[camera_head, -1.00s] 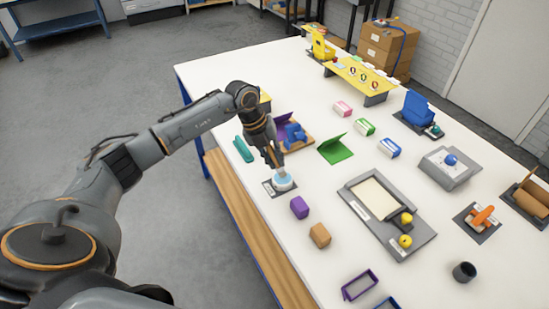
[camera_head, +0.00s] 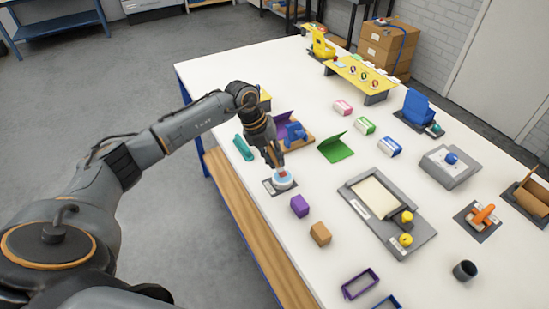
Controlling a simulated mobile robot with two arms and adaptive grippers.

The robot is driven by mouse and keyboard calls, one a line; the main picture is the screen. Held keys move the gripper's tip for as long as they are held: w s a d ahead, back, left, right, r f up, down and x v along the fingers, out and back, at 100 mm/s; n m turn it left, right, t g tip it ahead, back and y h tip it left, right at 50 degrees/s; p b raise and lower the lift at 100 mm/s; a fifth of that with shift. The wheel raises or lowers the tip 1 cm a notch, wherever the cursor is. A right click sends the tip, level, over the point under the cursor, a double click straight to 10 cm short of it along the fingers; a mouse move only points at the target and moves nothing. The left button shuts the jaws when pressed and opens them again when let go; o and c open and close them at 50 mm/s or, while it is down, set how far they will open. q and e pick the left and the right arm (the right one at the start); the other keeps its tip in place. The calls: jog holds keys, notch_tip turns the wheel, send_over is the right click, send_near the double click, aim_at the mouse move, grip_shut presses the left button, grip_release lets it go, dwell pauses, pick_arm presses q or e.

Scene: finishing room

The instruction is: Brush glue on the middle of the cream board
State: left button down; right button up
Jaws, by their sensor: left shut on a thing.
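The cream board (camera_head: 375,197) lies flat in a grey fixture (camera_head: 412,238) right of the middle of the table. Its face looks bare. A white and blue glue pot (camera_head: 283,181) stands on a small dark mat near the table's left edge. My left gripper (camera_head: 275,162) points down right over the pot, shut on what seems to be the brush. The brush is mostly hidden by the fingers; a small reddish part shows at the pot's top. I cannot tell how deep it reaches. My right gripper is not in view.
Two yellow knobs (camera_head: 406,239) sit on the fixture beside the board. A purple block (camera_head: 299,206) and a brown block (camera_head: 320,233) lie between pot and fixture. A green folded card (camera_head: 336,147) stands behind. A dark cup (camera_head: 465,270) is at the front right.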

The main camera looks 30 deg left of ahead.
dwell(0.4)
pick_arm(q)
jog(key=shift+r+p, duration=2.5)
jog(key=shift+r, duration=1)
